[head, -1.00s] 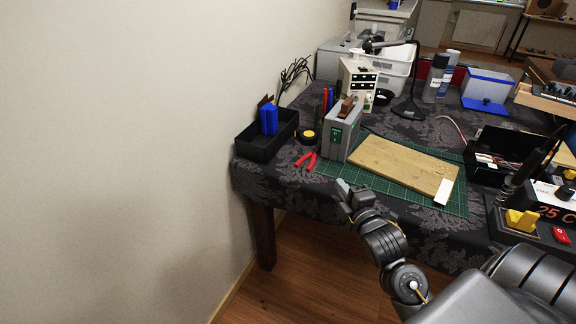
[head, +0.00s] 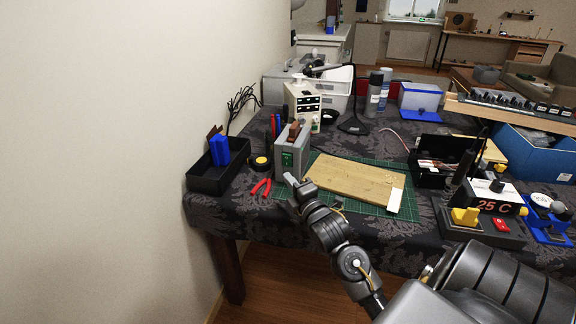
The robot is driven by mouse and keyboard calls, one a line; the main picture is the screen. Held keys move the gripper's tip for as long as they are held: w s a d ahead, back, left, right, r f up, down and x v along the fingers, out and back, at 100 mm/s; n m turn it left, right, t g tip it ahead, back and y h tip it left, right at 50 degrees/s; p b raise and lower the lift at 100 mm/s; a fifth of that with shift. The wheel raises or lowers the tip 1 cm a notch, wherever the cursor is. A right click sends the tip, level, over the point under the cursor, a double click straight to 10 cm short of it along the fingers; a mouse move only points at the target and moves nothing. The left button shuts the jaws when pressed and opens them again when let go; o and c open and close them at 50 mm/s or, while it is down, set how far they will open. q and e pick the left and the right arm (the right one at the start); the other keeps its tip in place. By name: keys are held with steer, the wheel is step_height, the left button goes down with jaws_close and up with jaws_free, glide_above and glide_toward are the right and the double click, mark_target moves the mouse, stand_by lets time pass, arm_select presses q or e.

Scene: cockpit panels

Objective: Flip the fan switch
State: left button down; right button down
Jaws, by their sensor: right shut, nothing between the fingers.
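A grey upright box (head: 293,146) stands on the green cutting mat at the left part of the table. A green switch (head: 287,159) is on its front face, and a brown piece shows on its top. I see no readable fan label, and the switch position is too small to tell. My right gripper (head: 291,181) is shut and empty. Its tips are just in front of the box, a little below the green switch in the picture; I cannot tell whether they touch it. My left gripper is not in view.
Red-handled pliers (head: 261,187) and a black tray (head: 205,178) lie left of the box. A wooden board (head: 355,178) lies on the mat (head: 376,204) to the right. A station (head: 490,205) with a red switch (head: 501,224) stands at the right. A wall borders the left side.

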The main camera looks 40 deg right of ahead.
mark_target(287, 160)
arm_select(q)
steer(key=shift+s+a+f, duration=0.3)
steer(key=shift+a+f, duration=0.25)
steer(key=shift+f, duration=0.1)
arm_select(e)
steer(key=shift+w+d+r, duration=0.15)
steer(key=shift+w+d, duration=0.5)
steer(key=shift+w, duration=0.25)
steer(key=shift+w+d+r, duration=0.1)
steer(key=shift+w+d, duration=0.6)
steer(key=shift+w, duration=0.25)
steer(key=shift+w+d+r, duration=0.15)
steer(key=shift+w+d, duration=0.5)
steer(key=shift+w, duration=0.25)
arm_select(q)
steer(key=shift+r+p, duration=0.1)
steer(key=shift+p, duration=0.3)
